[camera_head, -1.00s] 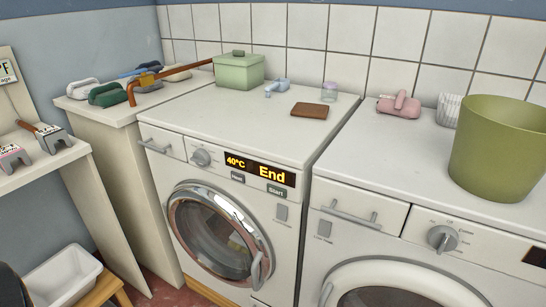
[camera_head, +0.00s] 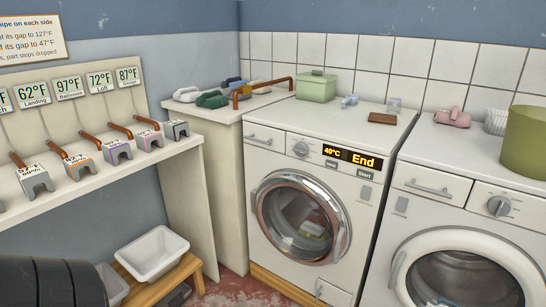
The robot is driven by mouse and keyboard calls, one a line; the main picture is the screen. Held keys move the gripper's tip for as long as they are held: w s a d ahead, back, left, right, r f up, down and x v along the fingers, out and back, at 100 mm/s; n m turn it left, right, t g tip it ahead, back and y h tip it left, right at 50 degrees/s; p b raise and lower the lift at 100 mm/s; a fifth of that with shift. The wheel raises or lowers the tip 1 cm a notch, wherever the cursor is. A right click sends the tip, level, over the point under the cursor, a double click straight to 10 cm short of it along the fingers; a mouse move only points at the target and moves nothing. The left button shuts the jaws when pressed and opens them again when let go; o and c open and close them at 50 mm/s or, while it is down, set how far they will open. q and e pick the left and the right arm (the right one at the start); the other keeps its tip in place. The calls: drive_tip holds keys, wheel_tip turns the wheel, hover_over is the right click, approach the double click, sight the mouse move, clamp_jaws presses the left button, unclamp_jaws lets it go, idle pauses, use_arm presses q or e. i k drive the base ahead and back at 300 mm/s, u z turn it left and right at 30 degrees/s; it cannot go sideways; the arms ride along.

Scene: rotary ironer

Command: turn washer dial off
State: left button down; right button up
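The left washer (camera_head: 292,158) is white, with a closed round glass door (camera_head: 300,218) and some items visible behind the glass. Its silver dial (camera_head: 301,149) sits on the front panel between the drawer and the display (camera_head: 352,157). The display is lit and reads 40°C and End in yellow. A second white machine (camera_head: 432,207) stands at the right with its own dial (camera_head: 499,206) and a round door. I cannot tell the pointer position of either dial. Neither gripper shows in the head view.
A shelf (camera_head: 110,179) at the left holds several grey clamp-like blocks under temperature labels. A white basin (camera_head: 152,253) sits on a low wooden stool (camera_head: 160,287). A green box (camera_head: 316,88) and brown block (camera_head: 382,118) lie on the left washer; a green bin (camera_head: 525,143) stands at the right.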

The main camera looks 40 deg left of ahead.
sight(301, 149)
drive_tip(key=u, duration=1.85)
